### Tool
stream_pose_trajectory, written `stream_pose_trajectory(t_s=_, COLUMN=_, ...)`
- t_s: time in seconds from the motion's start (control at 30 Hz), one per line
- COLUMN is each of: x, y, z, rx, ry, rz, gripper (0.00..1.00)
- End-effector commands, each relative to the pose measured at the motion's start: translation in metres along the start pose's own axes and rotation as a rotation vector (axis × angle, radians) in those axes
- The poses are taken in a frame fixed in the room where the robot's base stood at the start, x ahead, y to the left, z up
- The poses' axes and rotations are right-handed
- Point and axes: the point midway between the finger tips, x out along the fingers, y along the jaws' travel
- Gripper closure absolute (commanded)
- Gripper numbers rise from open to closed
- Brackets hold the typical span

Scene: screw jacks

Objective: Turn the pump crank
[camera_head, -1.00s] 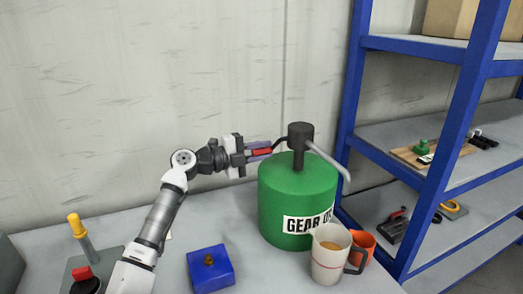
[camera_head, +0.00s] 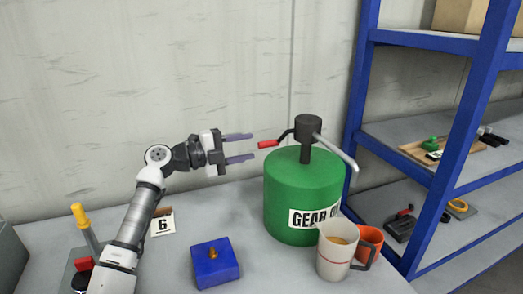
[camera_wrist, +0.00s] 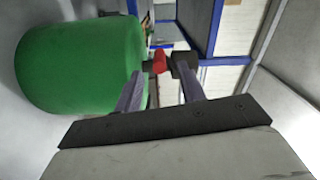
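The pump stands on a green drum labelled GEAR OIL (camera_head: 290,190), with a dark pump head (camera_head: 307,126) and a grey spout (camera_head: 336,152). Its crank has a red handle (camera_head: 268,144) pointing left toward my gripper. My gripper (camera_head: 252,147) is open, its two fingers apart and level with the handle, just left of it. In the wrist view the red handle (camera_wrist: 159,62) shows beyond and between the fingertips, with the dark pump head behind it. The fingers hold nothing.
A measuring jug (camera_head: 335,255) and an orange cup (camera_head: 369,243) stand in front of the drum. A blue block (camera_head: 214,268) lies on the table (camera_head: 180,255). A number 6 card (camera_head: 163,223) and a yellow-topped lever (camera_head: 80,220) are at left. Blue shelving (camera_head: 452,150) stands at right.

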Motion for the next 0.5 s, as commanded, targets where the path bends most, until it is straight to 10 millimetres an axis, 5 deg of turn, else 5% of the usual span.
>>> stream_pose_trajectory(t_s=0.2, x=-0.046, y=0.002, z=0.001, rx=0.001, ry=-0.003, rz=0.0, gripper=0.6)
stream_pose_trajectory(t_s=0.5, x=-0.069, y=0.0, z=0.0, rx=0.0, ry=0.0, rz=0.001, gripper=0.6)
